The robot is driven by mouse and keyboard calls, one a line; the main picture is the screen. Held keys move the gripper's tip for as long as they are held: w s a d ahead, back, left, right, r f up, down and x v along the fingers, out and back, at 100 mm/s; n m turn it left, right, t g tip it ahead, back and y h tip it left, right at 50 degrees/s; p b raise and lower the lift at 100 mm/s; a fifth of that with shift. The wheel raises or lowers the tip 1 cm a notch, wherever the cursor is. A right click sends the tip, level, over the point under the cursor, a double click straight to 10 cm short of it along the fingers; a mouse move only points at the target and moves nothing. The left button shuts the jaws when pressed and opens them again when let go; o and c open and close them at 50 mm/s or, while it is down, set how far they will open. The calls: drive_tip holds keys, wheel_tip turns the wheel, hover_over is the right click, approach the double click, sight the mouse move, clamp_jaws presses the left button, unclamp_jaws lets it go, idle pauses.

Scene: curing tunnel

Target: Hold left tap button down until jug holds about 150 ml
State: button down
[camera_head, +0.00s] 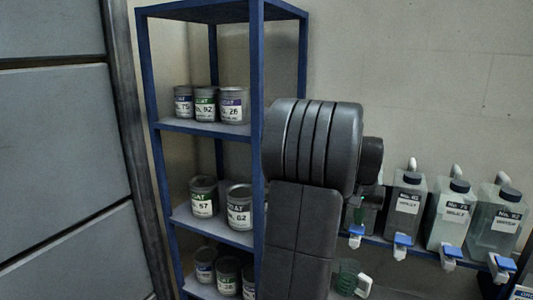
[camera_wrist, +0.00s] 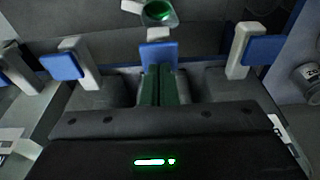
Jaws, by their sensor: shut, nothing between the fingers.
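The jug (camera_head: 347,275) is small, clear and green-tinted, below a tap with a blue button (camera_head: 356,230) in the head view. In the wrist view the jug (camera_wrist: 174,20) is at the top edge with green inside; its level cannot be read. My gripper (camera_wrist: 158,70) is shut and empty, its dark green fingers end to end against or just over the middle blue button (camera_wrist: 158,55). Contact and pressing cannot be told.
More taps with blue buttons stand on either side in the wrist view, one at the left (camera_wrist: 64,66) and one at the right (camera_wrist: 262,49). Labelled bottles (camera_head: 404,207) line the back shelf. A blue rack (camera_head: 257,120) with cans stands left of my arm.

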drive_tip(key=shift+f+b, duration=0.5)
drive_tip(key=shift+f, duration=0.45)
idle(1.8)
wheel_tip(320, 180, up, 5)
drive_tip(key=p, duration=0.4)
drive_tip(key=shift+r, duration=0.15)
idle(2.0)
